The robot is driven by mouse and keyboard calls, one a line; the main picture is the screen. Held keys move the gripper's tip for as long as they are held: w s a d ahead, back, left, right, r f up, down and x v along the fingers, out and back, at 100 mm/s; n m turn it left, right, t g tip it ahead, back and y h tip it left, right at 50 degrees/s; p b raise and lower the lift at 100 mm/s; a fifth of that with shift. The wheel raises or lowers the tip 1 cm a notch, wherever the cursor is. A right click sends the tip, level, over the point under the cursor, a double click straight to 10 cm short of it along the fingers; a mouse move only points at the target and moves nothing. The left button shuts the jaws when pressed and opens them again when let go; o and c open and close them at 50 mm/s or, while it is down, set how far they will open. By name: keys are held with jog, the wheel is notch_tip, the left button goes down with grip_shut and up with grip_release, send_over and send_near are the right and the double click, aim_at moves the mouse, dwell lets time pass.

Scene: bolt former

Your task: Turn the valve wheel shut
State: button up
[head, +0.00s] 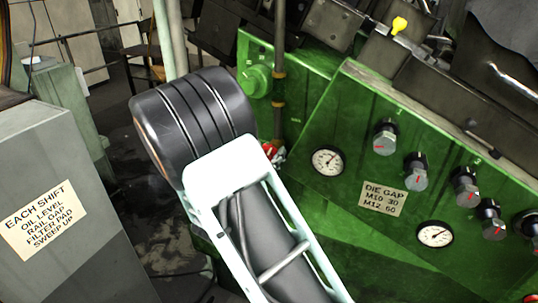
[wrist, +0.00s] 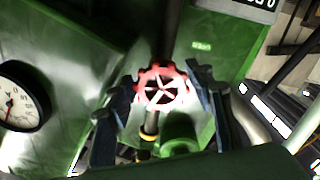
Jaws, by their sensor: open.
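The red valve wheel (wrist: 161,88) shows in the wrist view near the middle, a spoked handwheel with a scalloped rim. My gripper (wrist: 160,95) is open, with one dark finger on each side of the wheel. The wheel appears between the fingertips; I cannot tell whether either finger touches the rim. In the head view only a small red part of the wheel (head: 271,151) shows beside my arm, which hides the rest and hides my gripper.
A green machine panel (head: 330,100) carries gauges (head: 328,161) and several dark knobs (head: 416,171). In the wrist view a dial (wrist: 22,97) is at left and a pale pipe (wrist: 245,115) at right. A grey cabinet (head: 60,240) stands at left in the head view.

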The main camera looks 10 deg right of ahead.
jog(key=shift+w+d, duration=0.15)
jog(key=shift+w, duration=0.05)
jog(key=shift+c, duration=0.3)
jog(key=c, duration=0.9)
jog(key=shift+o, duration=0.2)
jog(key=shift+f+m+b, duration=0.15)
jog(key=shift+m+b, duration=0.35)
jog(key=shift+b, duration=0.3)
jog(key=shift+m, duration=0.3)
jog(key=o, duration=0.9)
